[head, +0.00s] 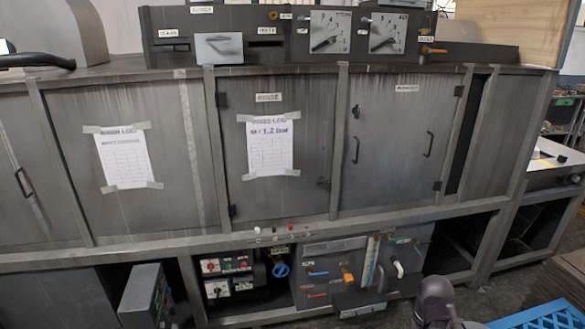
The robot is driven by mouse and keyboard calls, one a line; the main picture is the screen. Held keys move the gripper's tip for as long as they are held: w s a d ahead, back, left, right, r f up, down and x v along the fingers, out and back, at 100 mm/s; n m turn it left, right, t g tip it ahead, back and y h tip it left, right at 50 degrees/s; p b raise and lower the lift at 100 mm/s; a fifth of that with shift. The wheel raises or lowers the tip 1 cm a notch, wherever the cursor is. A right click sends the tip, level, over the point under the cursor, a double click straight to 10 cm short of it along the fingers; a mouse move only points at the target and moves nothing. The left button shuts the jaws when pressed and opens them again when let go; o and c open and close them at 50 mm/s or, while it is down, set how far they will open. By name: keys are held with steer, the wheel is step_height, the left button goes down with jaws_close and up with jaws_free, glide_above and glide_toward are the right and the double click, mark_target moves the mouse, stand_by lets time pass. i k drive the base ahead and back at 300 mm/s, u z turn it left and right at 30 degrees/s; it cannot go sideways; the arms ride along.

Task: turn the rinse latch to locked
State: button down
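The rinse latch (323,181) is a small dark fitting at the right edge of the grey rinse door (275,195), a little below mid-height. It is too small to tell which way it is turned. The door carries a small label (268,97), which seems to read "RINSE", and a taped paper sheet (270,146). The door looks shut against its frame. My gripper cannot be made out. A dark rounded part at the bottom right looks like a piece of my arm, well below and right of the latch.
The neighbouring door (388,150) on the right has two black handles. Control boxes, a blue knob (281,269) and pipes fill the open bay below. A blue crate (540,318) stands at the bottom right. Nothing visible stands directly before the rinse door.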

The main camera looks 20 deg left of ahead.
mark_target(321, 180)
steer(key=u, duration=0.15)
steer(key=k, duration=0.55)
steer(key=u, duration=0.5)
steer(key=k, duration=0.8)
steer(key=u, duration=0.45)
steer(key=i, duration=1.35)
steer(key=z, duration=0.5)
steer(key=i, duration=0.9)
steer(key=z, duration=0.3)
